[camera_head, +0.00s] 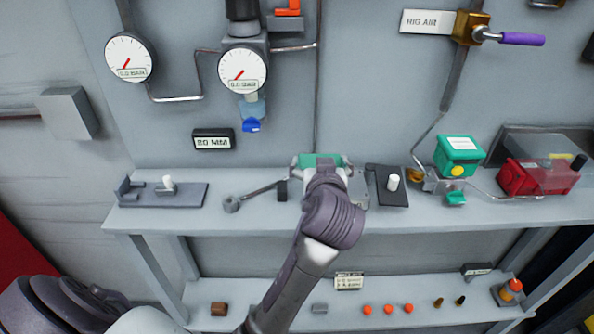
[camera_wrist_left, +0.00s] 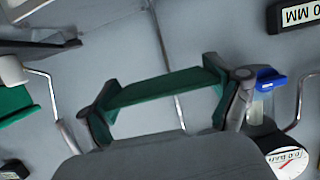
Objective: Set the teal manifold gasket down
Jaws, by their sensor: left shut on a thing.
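The teal manifold gasket (camera_head: 322,160) is a green, bar-like piece with raised ends. My left gripper (camera_head: 321,165) is over the middle of the workbench, its two fingers shut on the gasket's ends. In the left wrist view the gasket (camera_wrist_left: 165,89) spans between the fingertips of the left gripper (camera_wrist_left: 172,96). My wrist hides what lies right below it, and I cannot tell whether the gasket touches the bench. My right gripper is in neither view.
The workbench (camera_head: 455,210) carries a wrench-like tool (camera_head: 250,196), a dark fixture with a white peg (camera_head: 388,186), another fixture (camera_head: 180,197), a green box (camera_head: 459,155) and a red box (camera_head: 537,178). Gauges (camera_head: 130,57) hang behind. A lower shelf (camera_head: 430,316) holds small parts.

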